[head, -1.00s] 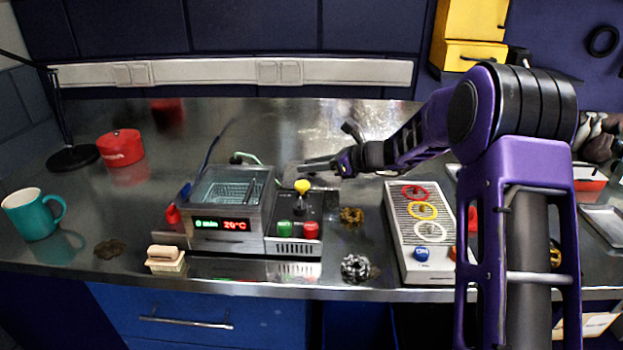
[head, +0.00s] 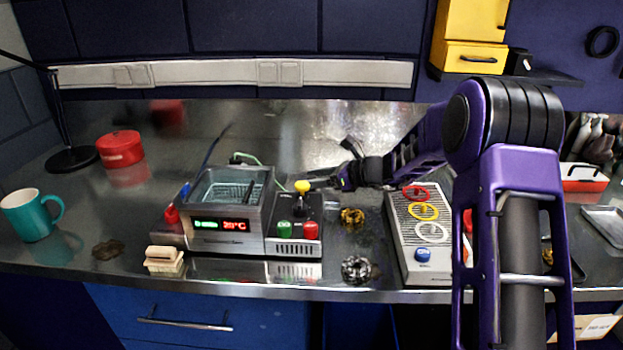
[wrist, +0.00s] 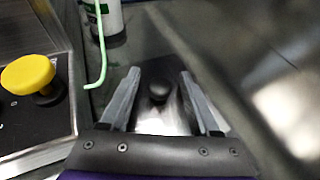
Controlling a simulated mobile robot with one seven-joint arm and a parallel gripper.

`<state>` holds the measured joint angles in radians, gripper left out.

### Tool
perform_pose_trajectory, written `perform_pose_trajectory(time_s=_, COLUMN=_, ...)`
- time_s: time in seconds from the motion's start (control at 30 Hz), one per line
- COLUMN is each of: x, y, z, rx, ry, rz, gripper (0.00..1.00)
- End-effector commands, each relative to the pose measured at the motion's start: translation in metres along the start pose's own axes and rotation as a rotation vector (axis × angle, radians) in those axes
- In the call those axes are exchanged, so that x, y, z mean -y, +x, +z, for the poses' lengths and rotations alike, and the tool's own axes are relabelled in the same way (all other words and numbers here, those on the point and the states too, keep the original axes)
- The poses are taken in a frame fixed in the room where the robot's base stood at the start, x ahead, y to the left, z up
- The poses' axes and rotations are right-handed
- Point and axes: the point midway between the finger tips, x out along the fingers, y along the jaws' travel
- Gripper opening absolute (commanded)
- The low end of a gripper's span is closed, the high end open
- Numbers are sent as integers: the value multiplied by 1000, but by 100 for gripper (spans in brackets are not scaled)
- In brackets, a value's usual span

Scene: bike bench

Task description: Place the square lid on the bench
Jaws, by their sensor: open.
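The square lid (wrist: 163,73) shows in the wrist view as a grey metal plate with a round black knob (wrist: 158,92). It appears to lie flat on the steel bench (head: 300,125). My gripper (wrist: 155,86) is open, with one finger on each side of the knob and a gap to both. In the head view my gripper (head: 318,184) is low over the bench, behind the control box with the yellow knob. The lid is mostly hidden there behind the box and my fingers.
An open-topped bath (head: 228,187) with a lit display stands left of the control box (head: 293,232). A yellow knob (wrist: 30,74) is close on the left. A ring board (head: 417,245) is at right.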

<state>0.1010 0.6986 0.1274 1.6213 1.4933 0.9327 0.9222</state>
Motion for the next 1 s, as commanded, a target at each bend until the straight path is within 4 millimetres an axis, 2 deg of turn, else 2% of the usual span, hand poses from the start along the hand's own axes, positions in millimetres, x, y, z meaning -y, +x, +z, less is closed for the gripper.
perform_pose_trajectory(time_s=0.17, x=1, y=-8, z=4, rx=0, ry=0, rz=-2, gripper=62)
perform_pose_trajectory(time_s=0.27, x=1, y=-24, z=4, rx=0, ry=-1, rz=-3, gripper=62)
perform_pose_trajectory(time_s=0.5, x=1, y=-77, z=4, rx=0, ry=0, rz=-4, gripper=62)
perform_pose_trajectory(time_s=0.7, x=1, y=-109, z=4, rx=0, ry=0, rz=-2, gripper=62)
perform_pose_trajectory(time_s=0.83, x=0, y=-119, z=3, rx=-1, ry=0, rz=-1, gripper=62)
perform_pose_trajectory(time_s=1.0, x=0, y=-122, z=3, rx=0, ry=0, rz=0, gripper=62)
